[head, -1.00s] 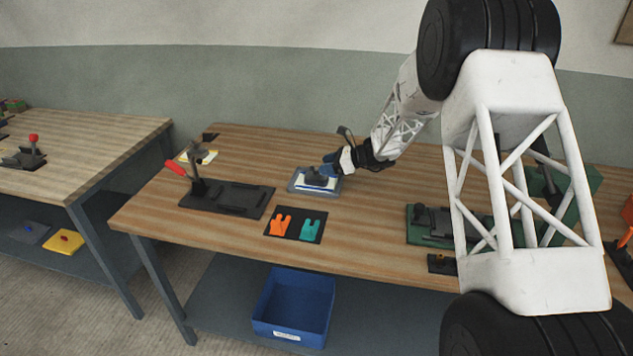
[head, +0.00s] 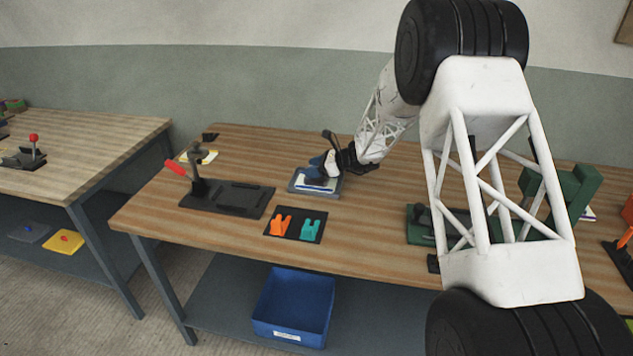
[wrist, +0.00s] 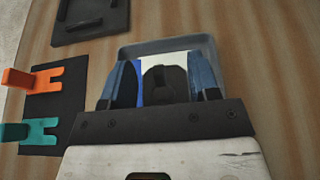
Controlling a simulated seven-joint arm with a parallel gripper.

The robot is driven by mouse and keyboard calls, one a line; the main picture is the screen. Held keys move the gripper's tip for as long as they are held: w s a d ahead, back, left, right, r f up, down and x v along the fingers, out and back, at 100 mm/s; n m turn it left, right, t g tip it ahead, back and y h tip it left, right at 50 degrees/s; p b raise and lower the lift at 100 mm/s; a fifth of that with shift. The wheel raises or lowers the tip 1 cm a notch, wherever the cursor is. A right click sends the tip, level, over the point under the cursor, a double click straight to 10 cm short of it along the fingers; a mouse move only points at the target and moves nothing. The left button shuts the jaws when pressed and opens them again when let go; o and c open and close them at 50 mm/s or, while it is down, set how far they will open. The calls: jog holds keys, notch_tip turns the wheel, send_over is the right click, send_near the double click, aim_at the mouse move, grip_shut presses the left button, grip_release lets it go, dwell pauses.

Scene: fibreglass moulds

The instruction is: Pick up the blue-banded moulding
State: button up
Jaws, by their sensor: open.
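The blue-banded moulding (head: 316,184) is a white piece with a blue stripe, in a grey tray (head: 294,188) on the middle of the wooden bench. In the wrist view its white top (wrist: 163,57) shows past my gripper, with a strip of blue at the left. My gripper (head: 319,166) is open, over the moulding. In the wrist view its two blue-sided fingers (wrist: 164,77) stand apart, with a dark grey rounded part between them. I cannot tell whether they touch it. Much of the moulding is hidden behind the gripper.
A black plate (head: 284,236) with orange and teal clips lies in front of the tray. A dark fixture with a red-handled clamp (head: 228,199) stands to the left, and a green fixture (head: 424,231) to the right. A blue bin (head: 292,306) sits on the shelf below.

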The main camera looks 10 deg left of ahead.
dwell(0.3)
grip_shut()
jog(key=shift+r, duration=0.15)
dwell(0.4)
jog(key=shift+r, duration=0.4)
notch_tip(320, 180, up, 3)
jog(key=shift+f, duration=0.15)
jog(key=s+d, duration=0.3)
jog(key=s, duration=0.4)
jog(key=s+d+r, duration=0.1)
jog(key=s+d, duration=0.2)
jog(key=s, duration=0.4)
jog(key=shift+s+d+r, duration=0.15)
jog(key=shift+s+d, duration=0.15)
